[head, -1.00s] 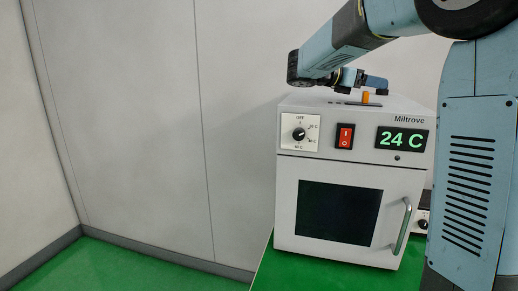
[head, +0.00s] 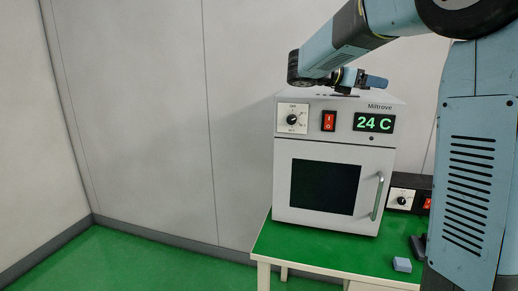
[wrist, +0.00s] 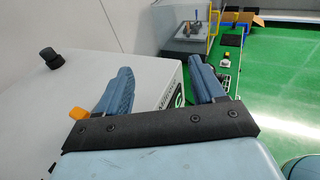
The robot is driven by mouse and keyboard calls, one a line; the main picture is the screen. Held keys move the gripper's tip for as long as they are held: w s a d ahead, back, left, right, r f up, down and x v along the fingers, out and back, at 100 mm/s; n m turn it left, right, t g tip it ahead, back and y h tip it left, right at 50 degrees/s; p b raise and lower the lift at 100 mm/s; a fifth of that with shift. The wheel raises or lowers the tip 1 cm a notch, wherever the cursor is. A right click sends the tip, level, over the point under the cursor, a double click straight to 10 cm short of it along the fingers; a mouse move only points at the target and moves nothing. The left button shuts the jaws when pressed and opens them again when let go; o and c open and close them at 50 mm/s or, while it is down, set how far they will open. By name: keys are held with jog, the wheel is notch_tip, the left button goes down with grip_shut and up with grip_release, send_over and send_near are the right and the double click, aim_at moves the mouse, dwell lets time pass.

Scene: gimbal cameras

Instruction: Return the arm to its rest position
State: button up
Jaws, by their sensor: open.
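My gripper (head: 374,82) shows in the head view in front of the top of a white oven, at the end of my bent arm. In the wrist view its two blue fingers (wrist: 161,78) are spread apart with nothing between them. The white oven (head: 282,185) has a dial, a red switch and a display reading 24 C, and its door is shut. Its pale top (wrist: 30,110) fills the left of the wrist view. I cannot tell the exact gap between gripper and oven.
The oven stands on a green-topped table (head: 300,245). A black box with a dial (head: 402,200) and a small blue block (head: 402,265) are at the right. A black knob (wrist: 51,58) and an orange piece (wrist: 78,113) show in the wrist view. Green floor is free at the left.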

jog(key=s+d+f+m+y, duration=0.2)
jog(key=s+f+m+y, duration=0.25)
jog(key=s, duration=0.55)
jog(key=s+a+f+m+t+y, duration=0.1)
jog(key=s+a+f+m+y, duration=0.2)
jog(key=s, duration=0.4)
jog(key=s+a+f+m+y, duration=0.3)
jog(key=s+f+m+y, duration=0.1)
jog(key=s+f+m, duration=0.2)
jog(key=s+a+f+m+t+y, duration=0.1)
jog(key=s+a+f+m+y, duration=0.2)
jog(key=s, duration=0.5)
jog(key=f+m+y, duration=0.1)
jog(key=f+m, duration=0.1)
jog(key=m, duration=0.1)
jog(key=shift+s+a+m+t, duration=0.3)
jog(key=shift+a+m, duration=0.05)
jog(key=shift+a, duration=0.05)
jog(key=shift+y, duration=0.25)
